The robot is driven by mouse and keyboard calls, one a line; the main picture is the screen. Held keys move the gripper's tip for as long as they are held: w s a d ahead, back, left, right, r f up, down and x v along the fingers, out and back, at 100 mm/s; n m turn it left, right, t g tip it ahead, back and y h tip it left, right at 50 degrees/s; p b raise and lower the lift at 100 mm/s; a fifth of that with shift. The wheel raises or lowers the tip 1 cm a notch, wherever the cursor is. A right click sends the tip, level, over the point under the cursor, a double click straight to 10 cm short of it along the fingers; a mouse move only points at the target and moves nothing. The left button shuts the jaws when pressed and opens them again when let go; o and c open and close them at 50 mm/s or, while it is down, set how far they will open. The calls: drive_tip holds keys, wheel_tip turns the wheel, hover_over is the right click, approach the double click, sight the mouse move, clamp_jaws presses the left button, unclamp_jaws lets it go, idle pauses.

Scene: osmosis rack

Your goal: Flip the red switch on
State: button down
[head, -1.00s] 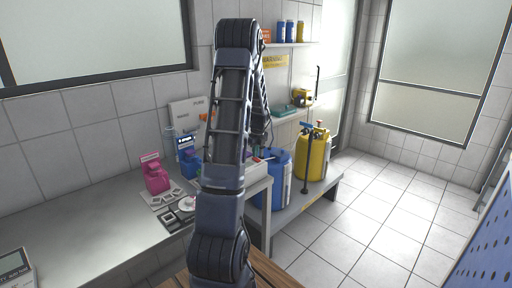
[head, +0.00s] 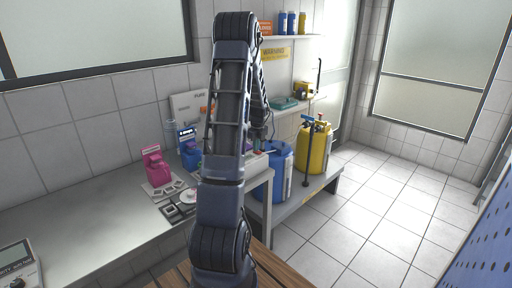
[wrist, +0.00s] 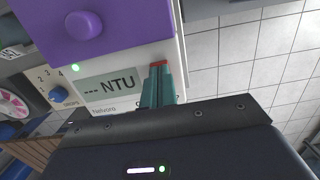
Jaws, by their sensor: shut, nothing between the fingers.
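The red switch (wrist: 158,63) shows in the wrist view as a small red strip at the right edge of a white meter (wrist: 125,64). The meter's display (wrist: 108,88) reads "--- NTU", and a green light is lit at its upper left. My gripper (wrist: 159,72) is shut and empty, its teal fingertips right at the red strip. I cannot tell whether they touch it, and the fingers hide part of the switch, so its position is unclear.
A purple part with a round knob (wrist: 84,25) sits on top of the meter. Blue (head: 278,170) and yellow (head: 315,150) containers stand at right. The tiled floor beyond is clear.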

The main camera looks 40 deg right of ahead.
sight(259, 152)
drive_tip(key=shift+s+f, duration=0.15)
drive_tip(key=shift+s, duration=0.05)
drive_tip(key=shift+s+r, duration=0.2)
drive_tip(key=shift+s, duration=0.55)
drive_tip(key=shift+w, duration=0.1)
wheel_tip(259, 152, up, 14)
drive_tip(key=s, duration=0.2)
drive_tip(key=shift+w+f, duration=0.1)
idle(0.4)
drive_tip(key=shift+w+a, duration=0.1)
drive_tip(key=shift+w, duration=0.55)
